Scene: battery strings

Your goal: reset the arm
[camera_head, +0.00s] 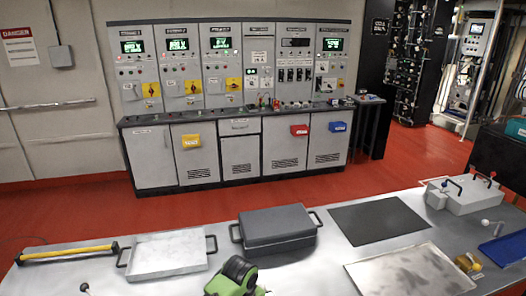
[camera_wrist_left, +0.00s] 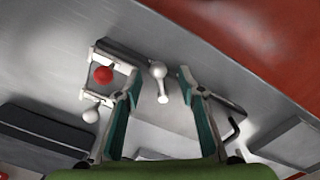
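My left gripper (camera_wrist_left: 157,75) shows in the left wrist view. Its two teal-padded fingers are spread apart, with nothing gripped between them. A small pale ball-topped lever (camera_wrist_left: 158,72) appears between the fingertips, but I cannot tell how far below them it lies. A red ball knob (camera_wrist_left: 103,75) and a grey ball knob (camera_wrist_left: 90,116) show by the left finger. A green and black part (camera_head: 236,278), which looks like part of my arm, shows at the bottom of the head view; no fingertips can be made out there. My right gripper is not in view.
Control cabinets (camera_head: 238,150) stand beyond a red floor.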

